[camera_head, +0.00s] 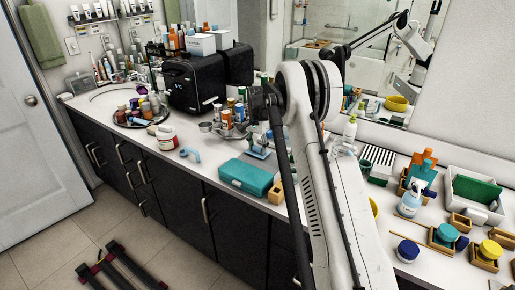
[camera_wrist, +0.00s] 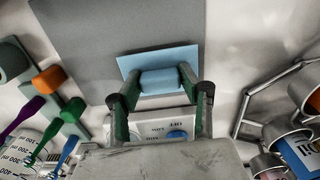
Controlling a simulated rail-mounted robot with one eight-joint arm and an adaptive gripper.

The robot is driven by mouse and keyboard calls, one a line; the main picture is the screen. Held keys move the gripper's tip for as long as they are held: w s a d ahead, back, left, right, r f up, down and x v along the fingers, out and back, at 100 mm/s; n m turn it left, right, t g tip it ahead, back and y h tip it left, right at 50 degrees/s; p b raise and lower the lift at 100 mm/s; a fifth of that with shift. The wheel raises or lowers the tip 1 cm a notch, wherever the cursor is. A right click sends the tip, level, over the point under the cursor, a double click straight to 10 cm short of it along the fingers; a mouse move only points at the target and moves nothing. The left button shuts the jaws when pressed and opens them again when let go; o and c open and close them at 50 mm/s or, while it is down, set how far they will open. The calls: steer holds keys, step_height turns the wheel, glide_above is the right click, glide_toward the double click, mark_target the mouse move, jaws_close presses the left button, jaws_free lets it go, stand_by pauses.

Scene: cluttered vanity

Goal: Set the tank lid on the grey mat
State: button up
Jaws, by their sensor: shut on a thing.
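The light blue tank lid (camera_wrist: 185,56) is a flat plate with a raised block handle, seen in the wrist view. My gripper (camera_wrist: 162,82) is shut on the handle, one finger at each end. The grey mat (camera_wrist: 85,40) lies behind and under the lid in that view. The lid overlaps the mat's near part; I cannot tell whether it touches it or hangs above it.
A white unit with a blue knob (camera_wrist: 177,135) sits below my fingers in the wrist view. In the head view a teal case (camera_head: 245,178) lies near the counter's front edge.

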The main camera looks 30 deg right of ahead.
steer(key=shift+f, duration=0.15)
steer(key=o, duration=1)
